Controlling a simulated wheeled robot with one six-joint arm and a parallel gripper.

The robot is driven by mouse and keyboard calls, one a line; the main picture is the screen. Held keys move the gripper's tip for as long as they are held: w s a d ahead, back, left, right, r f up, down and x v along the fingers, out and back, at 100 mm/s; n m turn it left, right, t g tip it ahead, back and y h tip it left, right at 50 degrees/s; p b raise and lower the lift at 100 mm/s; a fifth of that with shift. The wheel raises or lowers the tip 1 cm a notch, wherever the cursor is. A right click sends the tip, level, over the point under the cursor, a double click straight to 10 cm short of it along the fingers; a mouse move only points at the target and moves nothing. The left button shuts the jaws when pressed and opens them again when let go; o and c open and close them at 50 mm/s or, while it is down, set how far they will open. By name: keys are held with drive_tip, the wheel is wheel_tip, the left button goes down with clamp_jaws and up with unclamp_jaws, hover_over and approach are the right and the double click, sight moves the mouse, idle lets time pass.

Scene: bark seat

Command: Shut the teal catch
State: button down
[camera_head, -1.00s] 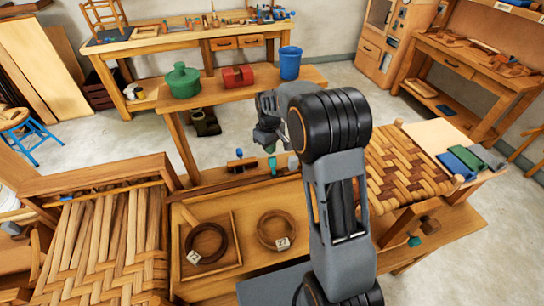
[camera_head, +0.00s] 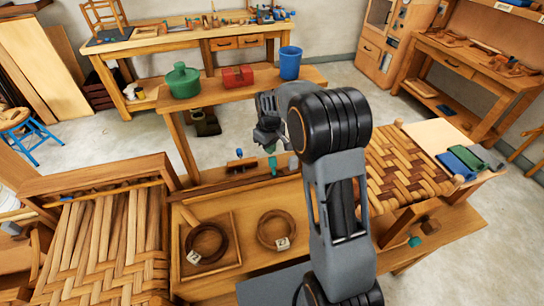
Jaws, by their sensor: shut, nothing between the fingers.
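A small upright teal piece (camera_head: 273,165), which looks like the teal catch, stands at the wooden rail along the back of the middle bench. A small blue piece (camera_head: 239,153) is to its left and a pale grey one (camera_head: 292,163) to its right. My gripper (camera_head: 268,147) is shut and empty, pointing down just above the teal piece in the picture. I cannot tell whether they touch. A second teal piece (camera_head: 415,241) shows low on the right, by the woven seat's frame. The catch's exact position is too small to read.
A woven bark seat (camera_head: 405,165) is right of my arm, and another (camera_head: 90,245) is at left. Two coils, one in a tray (camera_head: 210,268), lie on the middle bench. A table behind holds a green pot (camera_head: 183,82), red box (camera_head: 238,77) and blue bucket (camera_head: 290,63).

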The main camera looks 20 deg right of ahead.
sight(273, 164)
drive_tip(key=shift+s+f, duration=0.1)
drive_tip(key=shift+f, duration=0.2)
wheel_tip(273, 164, down, 2)
drive_tip(key=shift+f+b, duration=0.1)
drive_tip(key=shift+b, duration=0.7)
drive_tip(key=shift+s, duration=0.1)
drive_tip(key=shift+s+b, duration=0.6)
drive_tip(key=shift+s, duration=1.55)
drive_tip(key=shift+w, duration=0.1)
